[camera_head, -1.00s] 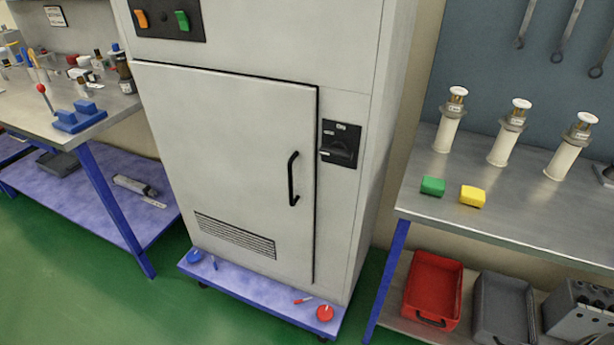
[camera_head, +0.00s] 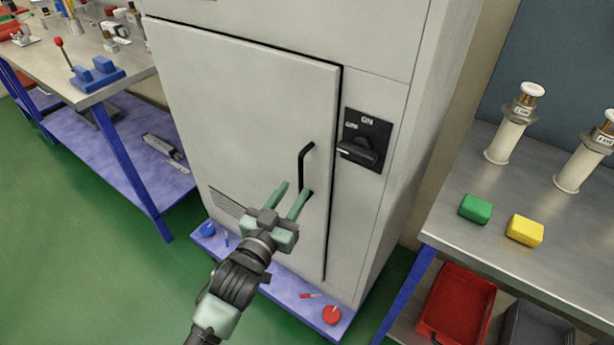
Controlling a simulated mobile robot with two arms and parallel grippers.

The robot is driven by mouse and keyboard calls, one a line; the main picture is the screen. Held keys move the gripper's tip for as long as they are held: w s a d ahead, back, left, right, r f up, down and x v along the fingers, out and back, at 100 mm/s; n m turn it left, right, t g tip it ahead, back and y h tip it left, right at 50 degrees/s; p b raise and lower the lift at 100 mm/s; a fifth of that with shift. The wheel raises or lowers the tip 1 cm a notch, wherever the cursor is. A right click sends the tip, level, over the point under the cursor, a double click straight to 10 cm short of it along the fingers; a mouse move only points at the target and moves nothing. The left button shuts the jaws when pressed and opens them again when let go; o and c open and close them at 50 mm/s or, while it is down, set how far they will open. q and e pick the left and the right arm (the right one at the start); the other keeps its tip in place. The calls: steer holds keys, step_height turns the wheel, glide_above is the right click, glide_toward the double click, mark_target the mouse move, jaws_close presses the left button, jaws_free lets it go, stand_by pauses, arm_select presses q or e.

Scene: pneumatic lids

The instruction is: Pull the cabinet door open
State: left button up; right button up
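The cabinet door (camera_head: 240,110) is a pale grey panel on the tall cabinet, and it looks shut. Its black bar handle (camera_head: 302,168) is upright near the door's right edge. My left gripper (camera_head: 290,190) has green fingers spread apart with nothing visible between them. It is in front of the door at the handle's lower end, and the right finger overlaps the handle's bottom in the picture. I cannot tell whether it touches. My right gripper is not in view.
A black rotary switch (camera_head: 364,142) marked ON sits right of the door. A steel bench (camera_head: 470,240) with green (camera_head: 476,208) and yellow (camera_head: 525,230) blocks stands at the right. A workbench (camera_head: 75,60) stands at the left. Green floor (camera_head: 70,250) is open at lower left.

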mark_target(300, 182)
arm_select(q)
steer(key=x, duration=0.5)
steer(key=shift+w+f, duration=0.1)
steer(key=shift+w, duration=0.1)
jaws_close()
stand_by(1.2)
